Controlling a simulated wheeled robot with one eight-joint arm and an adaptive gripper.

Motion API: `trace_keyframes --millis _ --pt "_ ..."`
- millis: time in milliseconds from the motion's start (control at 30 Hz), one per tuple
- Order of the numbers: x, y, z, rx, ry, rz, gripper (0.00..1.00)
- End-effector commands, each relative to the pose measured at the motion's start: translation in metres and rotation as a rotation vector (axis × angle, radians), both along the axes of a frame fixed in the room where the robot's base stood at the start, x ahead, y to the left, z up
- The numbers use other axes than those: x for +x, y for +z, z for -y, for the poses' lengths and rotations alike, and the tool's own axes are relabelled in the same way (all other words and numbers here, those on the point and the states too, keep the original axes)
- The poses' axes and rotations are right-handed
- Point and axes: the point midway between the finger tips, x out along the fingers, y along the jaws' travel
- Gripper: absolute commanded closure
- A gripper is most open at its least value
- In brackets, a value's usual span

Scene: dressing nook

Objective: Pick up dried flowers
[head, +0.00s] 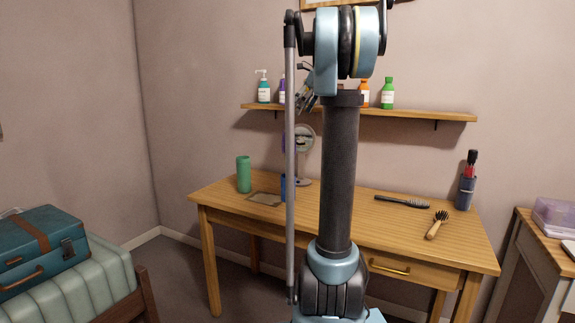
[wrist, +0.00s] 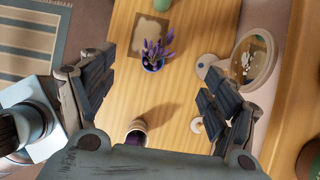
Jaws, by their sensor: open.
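The dried flowers (wrist: 158,48) are purple sprigs standing in a small blue cup (wrist: 152,65) on the wooden table, seen in the wrist view. They lie between and slightly beyond the fingers of my gripper (wrist: 156,78), which is open and empty. In the head view the blue cup (head: 283,187) shows as a sliver beside my arm, and the flowers are mostly hidden. My gripper (head: 306,98) is in the air over the table, partly hidden behind my arm.
A round mirror (wrist: 253,62) stands right of the flowers. A tan mat (wrist: 150,32) and green vase (head: 243,174) are nearby. A purple-and-white cup (wrist: 135,132) shows below. The wall shelf (head: 440,116) holds several bottles. A comb (head: 402,201) and brush (head: 437,224) lie farther right.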

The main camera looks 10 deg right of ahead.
Motion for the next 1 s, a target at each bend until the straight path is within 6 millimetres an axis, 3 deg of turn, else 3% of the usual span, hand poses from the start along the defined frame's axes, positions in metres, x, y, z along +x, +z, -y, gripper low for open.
trace_keyframes --millis 333,667,1000 --pt "0.017 -0.053 -0.025 -0.001 0.003 0.002 0.20" --pt "0.024 -0.075 -0.034 -0.001 0.002 0.001 0.20" --pt "0.036 -0.113 -0.046 -0.001 0.002 0.002 0.20"
